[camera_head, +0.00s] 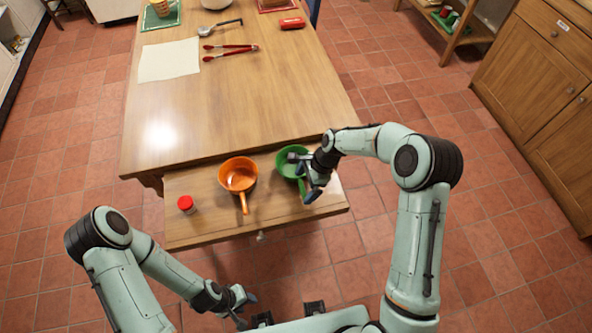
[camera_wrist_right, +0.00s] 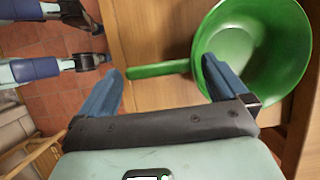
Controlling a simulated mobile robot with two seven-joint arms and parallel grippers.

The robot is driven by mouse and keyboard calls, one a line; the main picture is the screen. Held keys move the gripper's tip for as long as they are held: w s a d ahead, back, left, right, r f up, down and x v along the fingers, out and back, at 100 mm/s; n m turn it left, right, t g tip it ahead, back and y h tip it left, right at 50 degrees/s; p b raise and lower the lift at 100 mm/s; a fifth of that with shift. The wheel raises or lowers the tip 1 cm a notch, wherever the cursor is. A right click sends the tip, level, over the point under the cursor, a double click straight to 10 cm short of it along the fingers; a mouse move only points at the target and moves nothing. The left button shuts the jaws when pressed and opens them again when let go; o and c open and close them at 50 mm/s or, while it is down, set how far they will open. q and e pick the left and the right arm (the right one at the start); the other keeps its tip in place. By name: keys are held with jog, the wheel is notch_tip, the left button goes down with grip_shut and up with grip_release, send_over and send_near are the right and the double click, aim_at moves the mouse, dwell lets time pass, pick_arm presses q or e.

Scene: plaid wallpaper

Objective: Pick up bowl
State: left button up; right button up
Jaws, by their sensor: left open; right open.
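A green bowl (camera_head: 287,165) with a straight handle sits on the right part of the pulled-out wooden board. An orange bowl (camera_head: 238,175) with a handle stands to its left. My right gripper (camera_head: 303,178) is open over the green bowl's handle side and partly hides it. In the right wrist view the green bowl (camera_wrist_right: 262,45) fills the upper right, and its handle (camera_wrist_right: 160,69) lies between the open fingers (camera_wrist_right: 163,72). Whether a finger touches the bowl, I cannot tell. My left gripper (camera_head: 238,302) is open and empty, low in front of the board.
A red-capped jar (camera_head: 186,204) stands at the left of the board (camera_head: 210,222). The table (camera_head: 215,105) behind holds red tongs (camera_head: 232,50), a ladle (camera_head: 220,27), a white cloth (camera_head: 168,60) and a red object (camera_head: 292,23). The table's middle is clear.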

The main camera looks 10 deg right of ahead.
jog(key=shift+a+f, duration=0.2)
jog(key=shift+f, duration=0.3)
jog(key=c, duration=1)
jog(key=shift+c, duration=0.4)
jog(key=shift+r, duration=0.2)
